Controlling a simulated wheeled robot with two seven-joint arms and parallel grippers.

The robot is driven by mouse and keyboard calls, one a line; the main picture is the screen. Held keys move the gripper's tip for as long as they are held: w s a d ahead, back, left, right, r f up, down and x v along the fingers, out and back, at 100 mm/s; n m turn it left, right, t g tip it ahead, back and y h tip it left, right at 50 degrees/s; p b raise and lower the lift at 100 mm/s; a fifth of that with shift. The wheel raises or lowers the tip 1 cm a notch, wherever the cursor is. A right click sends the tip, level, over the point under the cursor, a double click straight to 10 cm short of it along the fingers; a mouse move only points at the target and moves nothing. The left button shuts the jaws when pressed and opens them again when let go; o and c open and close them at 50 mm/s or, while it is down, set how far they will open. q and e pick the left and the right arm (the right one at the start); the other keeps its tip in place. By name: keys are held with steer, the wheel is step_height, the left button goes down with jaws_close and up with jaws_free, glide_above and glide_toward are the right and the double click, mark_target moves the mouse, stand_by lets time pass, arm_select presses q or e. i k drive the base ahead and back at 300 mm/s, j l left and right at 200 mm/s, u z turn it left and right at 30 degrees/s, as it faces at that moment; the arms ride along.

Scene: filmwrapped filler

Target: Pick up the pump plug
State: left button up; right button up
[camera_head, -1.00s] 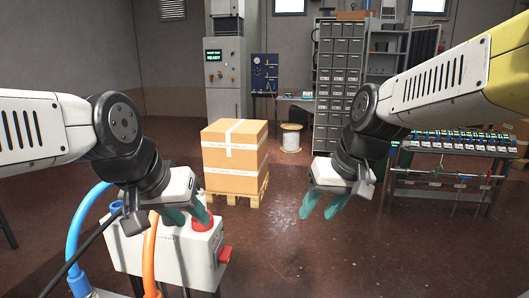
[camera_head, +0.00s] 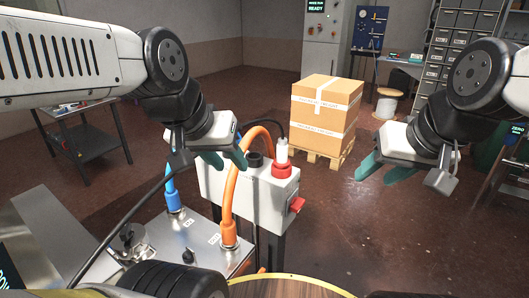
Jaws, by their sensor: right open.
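A white plug (camera_head: 282,151) stands upright in the red socket (camera_head: 281,171) on top of the white box (camera_head: 262,187). A black cable rises from the plug and curves away to the left. I take this to be the pump plug. My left gripper (camera_head: 226,160) is to the left of the plug, apart from it, with its teal fingers spread and nothing between them. My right gripper (camera_head: 383,171) is open and empty, to the right of the box over the floor.
A blue hose (camera_head: 172,194) stands farther left on a metal surface. A red switch (camera_head: 298,205) sticks out of the box's right side. A carton (camera_head: 320,115) sits on a pallet behind.

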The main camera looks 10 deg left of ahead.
mark_target(281, 161)
steer(key=u, duration=0.15)
steer(key=i+l, duration=0.15)
steer(key=l, duration=0.2)
steer(key=i+l, duration=0.15)
steer(key=l, duration=0.15)
steer(key=l+u, duration=0.2)
steer(key=u, duration=2.3)
steer(key=k+j+z, duration=0.25)
steer(key=j, duration=0.2)
steer(key=k+j+z, duration=0.2)
steer(key=j, duration=0.25)
steer(key=k+z, duration=0.1)
steer(key=z, duration=1.4)
